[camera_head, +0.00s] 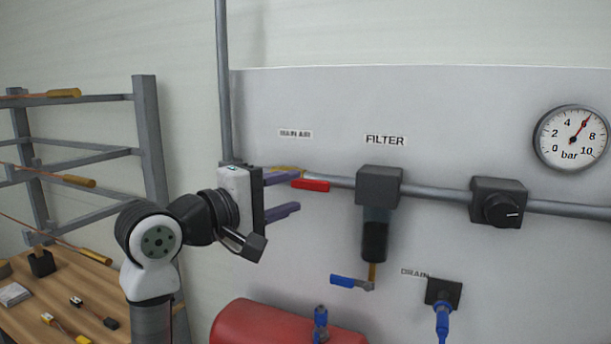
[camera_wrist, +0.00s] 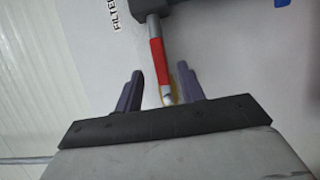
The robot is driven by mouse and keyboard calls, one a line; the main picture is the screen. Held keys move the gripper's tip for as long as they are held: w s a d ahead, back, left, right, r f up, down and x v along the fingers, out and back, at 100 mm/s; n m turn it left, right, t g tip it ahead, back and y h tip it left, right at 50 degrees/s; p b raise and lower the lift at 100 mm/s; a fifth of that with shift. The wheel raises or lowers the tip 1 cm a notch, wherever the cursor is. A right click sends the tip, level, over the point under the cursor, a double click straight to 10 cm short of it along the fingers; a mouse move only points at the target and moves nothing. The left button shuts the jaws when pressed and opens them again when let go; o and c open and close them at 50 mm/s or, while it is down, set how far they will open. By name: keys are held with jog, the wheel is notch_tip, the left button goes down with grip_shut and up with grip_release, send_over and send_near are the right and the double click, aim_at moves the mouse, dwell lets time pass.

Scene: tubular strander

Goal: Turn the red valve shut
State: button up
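The red valve's lever (camera_head: 312,185) lies roughly along the grey pipe on the panel, under the MAIN AIR label (camera_head: 295,134). Its brass body is mostly hidden behind my gripper in the head view. My gripper (camera_head: 299,191) is in front of the valve, with its two purple-grey fingers spread apart. In the wrist view, my gripper (camera_wrist: 160,68) is open, and the red lever (camera_wrist: 157,60) shows between and beyond the fingertips. I see a gap on both sides of it; contact cannot be told.
The filter (camera_head: 378,187) with a blue lever (camera_head: 345,281) hangs right of the valve. A black regulator knob (camera_head: 502,210) and a gauge (camera_head: 572,138) are farther right. A red tank (camera_head: 275,325) stands below. A rack (camera_head: 148,130) and wooden bench (camera_head: 60,300) are left.

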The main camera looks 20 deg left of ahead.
aim_at(309, 186)
jog(key=shift+p+x, duration=0.6)
jog(key=shift+x, duration=1.65)
grip_shut()
